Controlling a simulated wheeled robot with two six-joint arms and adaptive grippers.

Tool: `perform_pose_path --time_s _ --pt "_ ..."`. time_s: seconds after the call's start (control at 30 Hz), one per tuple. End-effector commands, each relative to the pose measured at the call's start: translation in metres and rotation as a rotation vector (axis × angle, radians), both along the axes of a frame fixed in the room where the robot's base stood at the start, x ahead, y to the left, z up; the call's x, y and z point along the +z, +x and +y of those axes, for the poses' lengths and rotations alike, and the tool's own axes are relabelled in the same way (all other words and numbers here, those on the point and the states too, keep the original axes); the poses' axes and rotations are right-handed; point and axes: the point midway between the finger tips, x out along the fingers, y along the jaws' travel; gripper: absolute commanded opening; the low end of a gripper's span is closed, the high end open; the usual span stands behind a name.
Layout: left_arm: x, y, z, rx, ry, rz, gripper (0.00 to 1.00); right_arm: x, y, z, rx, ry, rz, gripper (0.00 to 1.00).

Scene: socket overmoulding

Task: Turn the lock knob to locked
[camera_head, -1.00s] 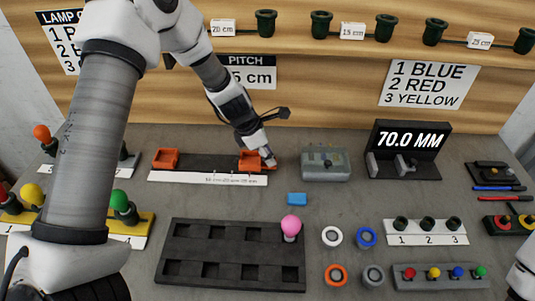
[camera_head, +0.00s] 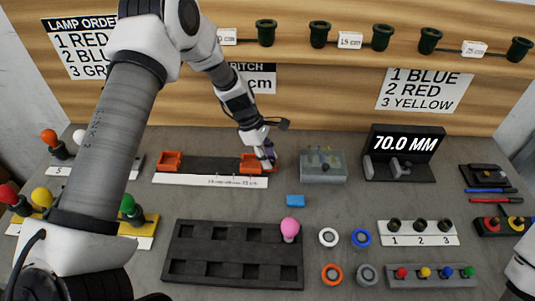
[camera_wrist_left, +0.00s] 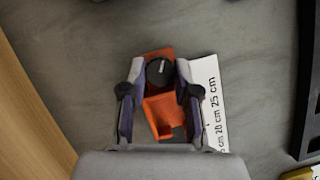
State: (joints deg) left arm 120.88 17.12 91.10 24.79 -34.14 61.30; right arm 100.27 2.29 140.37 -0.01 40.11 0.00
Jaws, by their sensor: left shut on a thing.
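The dark round lock knob (camera_wrist_left: 159,71) with a light mark sits at the end of an orange block (camera_wrist_left: 162,113) in the left wrist view. My left gripper (camera_wrist_left: 160,77) is shut on the knob, with a finger on each side. In the head view my left gripper (camera_head: 267,153) points down at the right orange block (camera_head: 251,164) of the dark rail (camera_head: 210,165), and its fingers hide the knob. Whether the mark stands at locked cannot be told. My right gripper is out of view.
A white printed scale (camera_head: 205,180) runs along the rail's front. Free table lies around the blue block.

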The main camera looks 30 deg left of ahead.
Motion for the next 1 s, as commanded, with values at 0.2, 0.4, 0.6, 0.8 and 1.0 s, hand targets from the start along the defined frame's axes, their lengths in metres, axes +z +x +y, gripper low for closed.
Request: perform_pose_path --time_s 0.2,0.4,0.6,0.8,1.0 --pt "-0.0011 -0.0008 -0.0004 -0.06 0.0 0.003 0.0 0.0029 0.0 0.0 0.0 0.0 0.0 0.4" --pt "-0.0015 -0.0008 -0.0004 -0.072 0.0 0.004 0.0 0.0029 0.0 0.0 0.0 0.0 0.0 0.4" --pt "-0.0017 -0.0009 -0.0005 -0.071 0.0 0.004 0.0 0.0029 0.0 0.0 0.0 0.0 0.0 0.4" --pt "-0.0014 -0.0007 -0.0003 -0.071 0.0 0.003 0.56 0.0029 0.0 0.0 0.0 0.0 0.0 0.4" --pt "-0.0009 -0.0004 -0.0002 -0.07 0.0 0.002 0.56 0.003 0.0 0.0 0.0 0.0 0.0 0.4"
